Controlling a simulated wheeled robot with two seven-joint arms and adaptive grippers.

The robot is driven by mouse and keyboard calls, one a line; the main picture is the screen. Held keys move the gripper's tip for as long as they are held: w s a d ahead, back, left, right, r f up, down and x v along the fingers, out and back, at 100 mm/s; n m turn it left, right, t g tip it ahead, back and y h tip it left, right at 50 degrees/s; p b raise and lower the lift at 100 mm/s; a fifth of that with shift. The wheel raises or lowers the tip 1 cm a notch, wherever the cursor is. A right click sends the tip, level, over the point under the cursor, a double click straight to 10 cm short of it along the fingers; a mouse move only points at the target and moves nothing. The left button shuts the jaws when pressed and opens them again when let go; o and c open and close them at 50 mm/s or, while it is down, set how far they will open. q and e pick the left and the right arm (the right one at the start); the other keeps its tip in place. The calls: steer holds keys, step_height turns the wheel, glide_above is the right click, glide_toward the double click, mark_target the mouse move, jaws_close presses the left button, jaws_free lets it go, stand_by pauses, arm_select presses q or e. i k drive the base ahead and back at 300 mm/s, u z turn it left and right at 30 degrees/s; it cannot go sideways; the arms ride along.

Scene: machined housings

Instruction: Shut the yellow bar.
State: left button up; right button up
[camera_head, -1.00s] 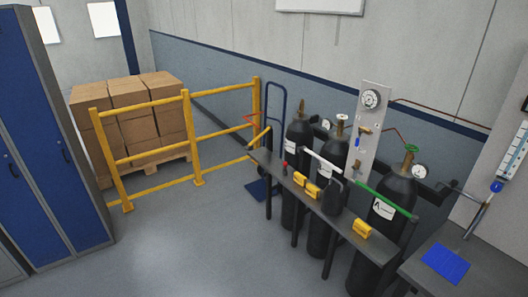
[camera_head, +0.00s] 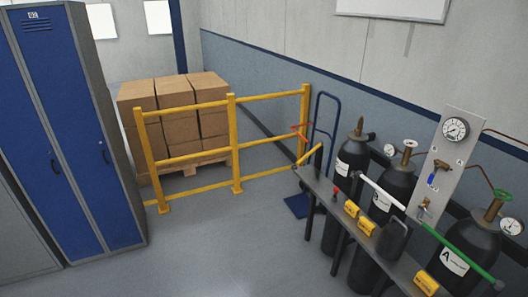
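The yellow bar (camera_head: 310,155) is short and sits at the far left end of the dark gas-cylinder rack (camera_head: 343,205). It slants up to the right, at an angle to the rack's front rail. The white bar (camera_head: 382,192) and the green bar (camera_head: 458,254) instead run down to the right, roughly along the rail, in front of cylinders. The yellow bar's pivot and any catch are too small to make out. Neither of my grippers shows in the head view.
Yellow guard railing (camera_head: 235,150) stands behind and left, before stacked cartons (camera_head: 178,110). A blue hand truck (camera_head: 313,125) stands behind the rack's left end. Blue lockers (camera_head: 65,140) stand at left. The grey floor (camera_head: 215,240) between lockers and rack is clear.

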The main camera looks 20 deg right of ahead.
mark_target(294, 166)
steer(key=u, duration=0.05)
steer(key=i, duration=1.35)
steer(key=z, duration=1.1)
steer(key=i, duration=0.3)
steer(key=z, duration=0.25)
steer(key=k, duration=0.6)
steer(key=u, duration=0.75)
steer(key=i, duration=1.3)
steer(key=z, duration=0.05)
